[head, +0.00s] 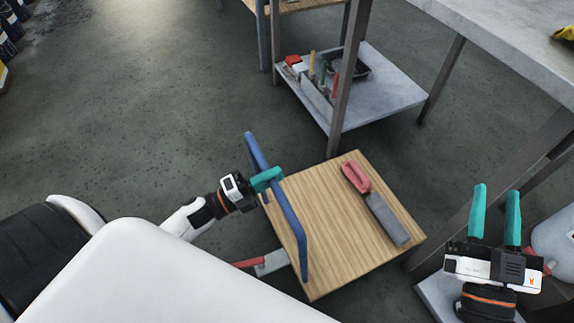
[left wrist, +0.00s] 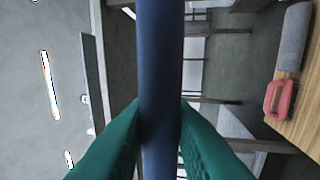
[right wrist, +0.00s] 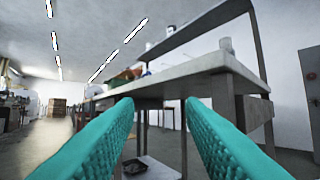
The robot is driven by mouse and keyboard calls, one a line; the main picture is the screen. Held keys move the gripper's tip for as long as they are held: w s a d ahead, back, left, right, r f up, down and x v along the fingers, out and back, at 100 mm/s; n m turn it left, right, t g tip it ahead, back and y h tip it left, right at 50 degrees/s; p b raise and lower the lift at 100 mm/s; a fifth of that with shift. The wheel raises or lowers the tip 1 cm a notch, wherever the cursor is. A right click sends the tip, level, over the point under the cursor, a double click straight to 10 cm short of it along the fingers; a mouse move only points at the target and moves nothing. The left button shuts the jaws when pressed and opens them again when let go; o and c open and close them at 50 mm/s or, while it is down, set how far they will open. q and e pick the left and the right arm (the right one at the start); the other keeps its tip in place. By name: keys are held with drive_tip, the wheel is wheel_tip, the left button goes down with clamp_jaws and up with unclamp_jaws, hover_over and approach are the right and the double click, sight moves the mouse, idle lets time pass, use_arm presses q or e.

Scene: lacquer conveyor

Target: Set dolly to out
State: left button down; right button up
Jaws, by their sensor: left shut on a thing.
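The dolly has a wooden deck (head: 330,215) and a blue push handle (head: 291,222) along its left side. My left gripper (head: 267,180) is shut on the blue handle bar. In the left wrist view the blue bar (left wrist: 160,60) runs upright between the teal fingers. On the deck lies a tool with a red grip (head: 356,177) and a grey block (head: 388,219); they also show in the left wrist view. My right gripper (head: 496,212) is open and empty, right of the dolly, with its fingers apart in the right wrist view (right wrist: 160,140). The dolly's wheels are hidden.
A grey workbench (head: 500,40) stands at the upper right, its legs close to the dolly's right side. A low shelf (head: 385,90) with tools and a black tray is behind the dolly. The floor (head: 150,110) to the left is clear.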

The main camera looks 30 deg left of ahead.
use_arm(q)
drive_tip(key=shift+s+a, duration=0.35)
drive_tip(key=shift+s, duration=0.2)
use_arm(e)
drive_tip(key=shift+w+f+h, duration=0.15)
drive_tip(key=shift+f+h, duration=0.15)
drive_tip(key=shift+f, duration=0.15)
use_arm(q)
drive_tip(key=c, duration=1.3)
unclamp_jaws()
drive_tip(key=p+v, duration=0.1)
drive_tip(key=v, duration=1.1)
drive_tip(key=shift+p, duration=0.3)
use_arm(e)
drive_tip(key=f+g, duration=0.2)
drive_tip(key=f, duration=0.1)
drive_tip(key=f+g+h, duration=0.1)
drive_tip(key=f+g, duration=0.1)
drive_tip(key=shift+w+d, duration=0.25)
drive_tip(key=shift+d, duration=0.1)
drive_tip(key=shift+f, duration=0.1)
